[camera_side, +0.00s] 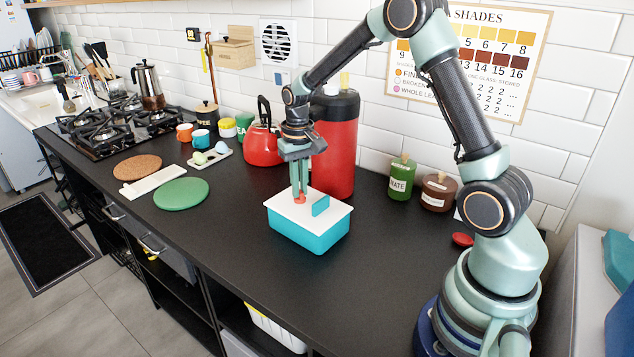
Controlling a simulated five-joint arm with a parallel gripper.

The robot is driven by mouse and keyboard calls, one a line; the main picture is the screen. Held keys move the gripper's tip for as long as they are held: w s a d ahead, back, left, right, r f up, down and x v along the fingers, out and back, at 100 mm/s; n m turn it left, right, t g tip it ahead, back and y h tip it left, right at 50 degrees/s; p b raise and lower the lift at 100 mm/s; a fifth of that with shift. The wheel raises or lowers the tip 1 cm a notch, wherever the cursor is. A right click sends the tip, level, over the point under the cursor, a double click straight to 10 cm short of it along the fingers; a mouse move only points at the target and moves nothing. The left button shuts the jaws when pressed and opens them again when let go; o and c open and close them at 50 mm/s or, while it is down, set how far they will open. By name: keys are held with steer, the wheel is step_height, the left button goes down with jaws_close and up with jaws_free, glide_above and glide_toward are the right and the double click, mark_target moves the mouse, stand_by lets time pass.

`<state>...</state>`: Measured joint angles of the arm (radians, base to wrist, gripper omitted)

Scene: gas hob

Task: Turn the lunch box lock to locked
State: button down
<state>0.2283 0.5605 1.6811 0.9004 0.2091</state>
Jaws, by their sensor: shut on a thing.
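The lunch box (298,239) is a turquoise tub with a white lid (285,203), standing on the black worktop. A raised turquoise piece (320,206) stands on the lid's right part. My gripper (299,197) points straight down over the lid's back left part. Its green fingers are shut on a small red piece (299,200) at the lid, which looks like the lock. The fingers partly hide the lock, so I cannot tell which way it is turned.
A tall red container (335,150) stands close behind the box, with a red kettle (262,145) to its left. A green round mat (181,193) lies to the left. Green (401,180) and brown (438,192) jars stand at right. The worktop before the box is clear.

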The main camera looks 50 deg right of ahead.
steer(key=m, duration=1.3)
steer(key=shift+m, duration=0.5)
steer(key=c, duration=0.9)
jaws_free()
steer(key=shift+r, duration=0.1)
step_height(320, 180, up, 12)
